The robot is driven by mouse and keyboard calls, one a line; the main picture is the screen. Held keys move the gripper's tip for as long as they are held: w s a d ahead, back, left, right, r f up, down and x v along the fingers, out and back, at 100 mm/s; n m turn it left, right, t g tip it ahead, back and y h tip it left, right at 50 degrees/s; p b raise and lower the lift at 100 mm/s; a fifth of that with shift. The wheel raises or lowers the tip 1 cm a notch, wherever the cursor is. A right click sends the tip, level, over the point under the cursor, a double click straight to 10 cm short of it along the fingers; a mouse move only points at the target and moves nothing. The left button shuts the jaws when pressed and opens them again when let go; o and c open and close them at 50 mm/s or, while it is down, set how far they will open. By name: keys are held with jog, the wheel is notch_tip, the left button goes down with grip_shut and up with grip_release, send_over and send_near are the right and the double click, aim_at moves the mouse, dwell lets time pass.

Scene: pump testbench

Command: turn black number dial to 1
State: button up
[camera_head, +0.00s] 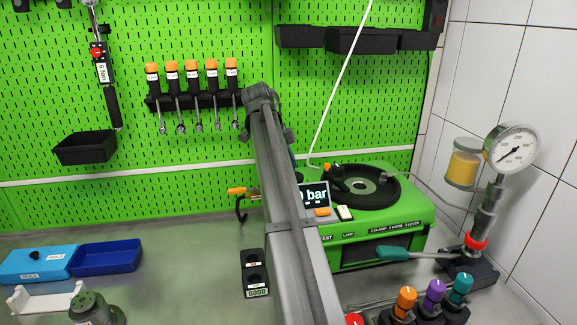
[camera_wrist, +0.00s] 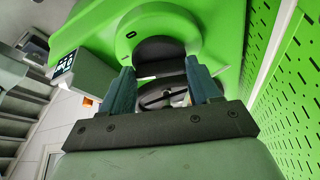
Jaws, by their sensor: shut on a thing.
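The black number dial (camera_wrist: 165,53) sits in a round green housing (camera_wrist: 158,20) in the wrist view. The marks 0 and 1 show on the housing to the dial's left. My gripper (camera_wrist: 160,66) has its two blue-teal fingers on either side of the dial, shut on it. Which mark the dial points at cannot be told. In the head view my arm covers the dial and my gripper, in front of the left side of the green pump testbench (camera_head: 385,228).
A pressure gauge (camera_head: 511,148) stands at the right, with colored knobs (camera_head: 405,298) in front. A black holder (camera_head: 254,271) and blue bins (camera_head: 106,257) lie to the left. A green pegboard (camera_wrist: 296,95) is close on the wrist view's right.

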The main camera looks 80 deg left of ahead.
dwell(0.4)
jog(key=o, duration=1.1)
jog(key=shift+c, duration=0.2)
